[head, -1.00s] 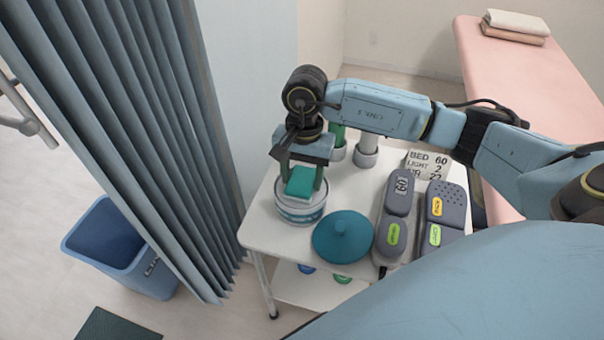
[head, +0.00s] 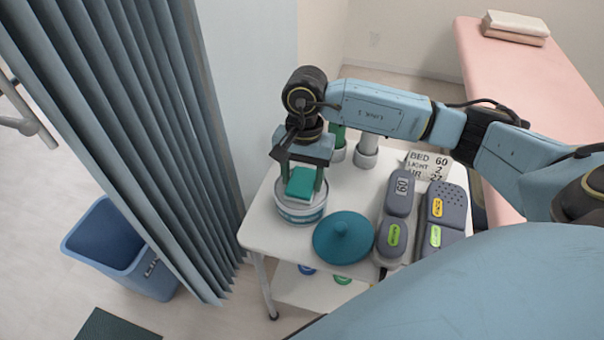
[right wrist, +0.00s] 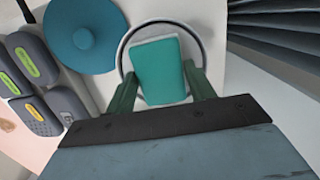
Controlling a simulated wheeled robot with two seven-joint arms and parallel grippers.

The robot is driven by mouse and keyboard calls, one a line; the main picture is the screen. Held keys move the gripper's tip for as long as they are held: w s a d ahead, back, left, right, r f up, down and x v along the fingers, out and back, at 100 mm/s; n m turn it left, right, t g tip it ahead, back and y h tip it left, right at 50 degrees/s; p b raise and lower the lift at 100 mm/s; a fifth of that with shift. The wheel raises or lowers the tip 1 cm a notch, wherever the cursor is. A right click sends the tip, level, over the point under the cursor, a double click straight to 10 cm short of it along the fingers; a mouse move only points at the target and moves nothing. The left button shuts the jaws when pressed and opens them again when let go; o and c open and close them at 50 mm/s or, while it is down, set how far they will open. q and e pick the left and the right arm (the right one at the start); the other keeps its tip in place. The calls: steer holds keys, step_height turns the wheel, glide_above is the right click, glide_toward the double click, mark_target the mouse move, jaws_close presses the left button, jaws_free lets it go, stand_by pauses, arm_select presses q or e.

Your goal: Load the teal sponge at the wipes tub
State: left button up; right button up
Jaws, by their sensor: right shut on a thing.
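The teal sponge (head: 300,183) is between the fingers of my right gripper (head: 303,180), which is shut on it. The sponge is over the open mouth of the wipes tub (head: 301,213), a round white tub with a teal band. In the right wrist view the sponge (right wrist: 160,70) lies inside the outline of the tub's rim (right wrist: 205,40), with a green finger on each side. I cannot tell how deep it sits in the tub. A teal round lid with a knob (head: 343,240) lies on the trolley beside the tub. My left gripper is not in view.
The white trolley top (head: 262,222) also bears two grey handsets (head: 393,225) (head: 440,215), a sign card (head: 428,164) and upright cylinders (head: 366,148) behind. A blue bin (head: 118,250) and a grey-blue curtain (head: 150,120) are at left, a pink bed (head: 520,85) at right.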

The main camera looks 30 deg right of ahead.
mark_target(302, 180)
steer(key=shift+r+p, duration=1.8)
steer(key=shift+r, duration=1.65)
